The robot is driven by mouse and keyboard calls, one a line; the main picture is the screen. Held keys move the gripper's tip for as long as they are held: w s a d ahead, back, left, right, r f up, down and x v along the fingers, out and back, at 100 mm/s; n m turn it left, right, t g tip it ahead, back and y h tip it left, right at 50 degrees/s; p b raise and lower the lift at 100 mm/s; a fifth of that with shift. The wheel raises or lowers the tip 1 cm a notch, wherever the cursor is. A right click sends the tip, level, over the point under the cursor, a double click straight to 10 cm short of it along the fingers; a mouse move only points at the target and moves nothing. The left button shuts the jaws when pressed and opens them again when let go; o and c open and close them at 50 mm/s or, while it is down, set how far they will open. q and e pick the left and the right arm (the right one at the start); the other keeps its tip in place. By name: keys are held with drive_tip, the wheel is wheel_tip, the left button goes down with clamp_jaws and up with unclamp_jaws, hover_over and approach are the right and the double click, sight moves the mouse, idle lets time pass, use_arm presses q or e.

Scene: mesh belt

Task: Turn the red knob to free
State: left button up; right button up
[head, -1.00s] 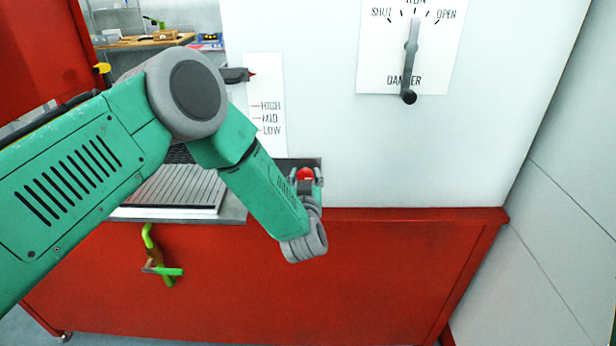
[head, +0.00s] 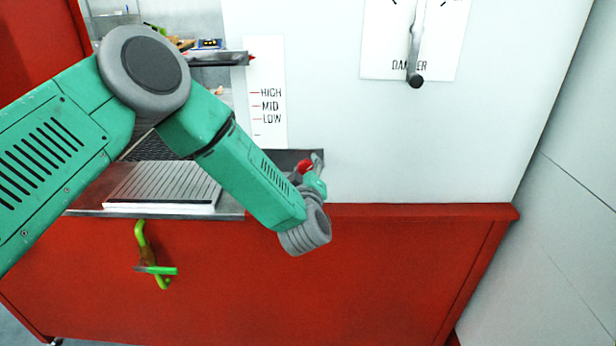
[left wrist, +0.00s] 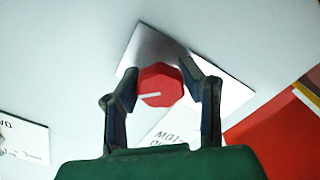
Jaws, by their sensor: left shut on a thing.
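The red knob (left wrist: 160,86) is an octagonal red piece with a white pointer line, on a pale plate (left wrist: 222,86) on the white panel in the left wrist view. My left gripper (left wrist: 162,84) is shut on it, one finger on each side. In the head view the knob (head: 305,166) shows as a small red piece between the fingers of my left gripper (head: 312,171), which hides part of it. The pointer line points to the left and slightly down in the left wrist view. Lettering on the plate is only partly readable. My right gripper is not in view.
A damper lever (head: 415,55) hangs on the white panel to the right. A HIGH/MID/LOW scale (head: 267,95) is behind my left arm. The red cabinet front (head: 400,270) lies below.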

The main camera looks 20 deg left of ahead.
use_arm(q)
drive_tip(key=n+b, duration=0.2)
drive_tip(key=f+n+b, duration=0.1)
drive_tip(key=n+b, duration=0.1)
drive_tip(key=n, duration=0.1)
drive_tip(key=shift+s+n, duration=0.15)
drive_tip(key=shift+n, duration=0.15)
drive_tip(key=shift+n+b, duration=1.95)
drive_tip(key=shift+n, duration=0.05)
drive_tip(key=o, duration=1.2)
drive_tip(key=shift+s+r, duration=0.1)
drive_tip(key=shift+a+r, duration=0.15)
drive_tip(key=shift+r, duration=0.1)
drive_tip(key=v, duration=1.2)
